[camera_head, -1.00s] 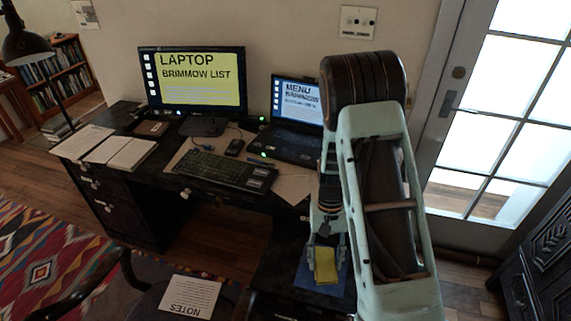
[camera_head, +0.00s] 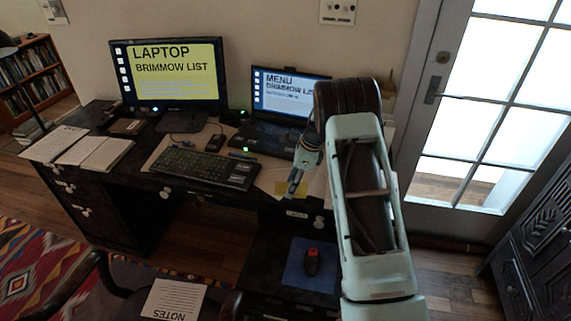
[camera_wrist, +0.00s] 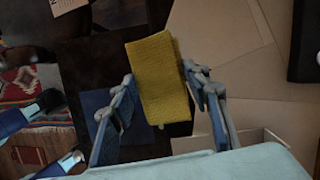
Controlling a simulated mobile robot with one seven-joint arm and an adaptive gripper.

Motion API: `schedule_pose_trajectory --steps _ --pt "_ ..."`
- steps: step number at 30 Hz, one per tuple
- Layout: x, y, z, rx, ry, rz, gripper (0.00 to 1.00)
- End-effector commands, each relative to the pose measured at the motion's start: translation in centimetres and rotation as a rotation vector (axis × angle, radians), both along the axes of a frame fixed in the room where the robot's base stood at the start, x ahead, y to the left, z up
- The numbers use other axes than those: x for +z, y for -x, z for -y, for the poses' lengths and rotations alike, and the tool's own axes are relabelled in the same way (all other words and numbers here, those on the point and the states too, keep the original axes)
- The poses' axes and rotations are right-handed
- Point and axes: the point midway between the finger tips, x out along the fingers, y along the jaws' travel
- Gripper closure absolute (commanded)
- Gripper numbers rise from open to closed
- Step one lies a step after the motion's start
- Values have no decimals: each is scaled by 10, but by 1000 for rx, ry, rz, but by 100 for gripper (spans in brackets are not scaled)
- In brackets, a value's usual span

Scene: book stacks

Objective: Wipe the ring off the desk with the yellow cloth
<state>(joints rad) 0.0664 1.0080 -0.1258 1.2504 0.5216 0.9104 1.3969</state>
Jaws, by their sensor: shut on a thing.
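The yellow cloth (camera_wrist: 160,70) is held between the two blue-grey fingers of my gripper (camera_wrist: 158,88) in the wrist view. In the head view my gripper (camera_head: 297,180) is over the front right part of the dark desk (camera_head: 185,197), and a small piece of the cloth (camera_head: 285,188) shows beside the fingers. I cannot tell whether the cloth touches the surface below. No ring can be made out on the desk; my arm and the cloth cover part of it.
A laptop (camera_head: 285,105), a monitor (camera_head: 168,72), a keyboard (camera_head: 202,167) and papers (camera_head: 105,151) are on the desk. A chair with a notes sheet (camera_head: 172,300) is in front.

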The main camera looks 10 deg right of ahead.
Motion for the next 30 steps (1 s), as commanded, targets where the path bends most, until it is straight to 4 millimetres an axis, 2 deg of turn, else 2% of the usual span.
schedule_pose_trajectory --steps 3,9,15,23,30 --pt "2 -23 -1 -177 2 2 76" --pt "10 -58 -3 -462 1 3 76" --pt "18 -82 -5 -679 1 0 76" --pt "23 -94 -6 -800 0 -3 76" --pt "12 -94 -5 -808 -1 -4 76"
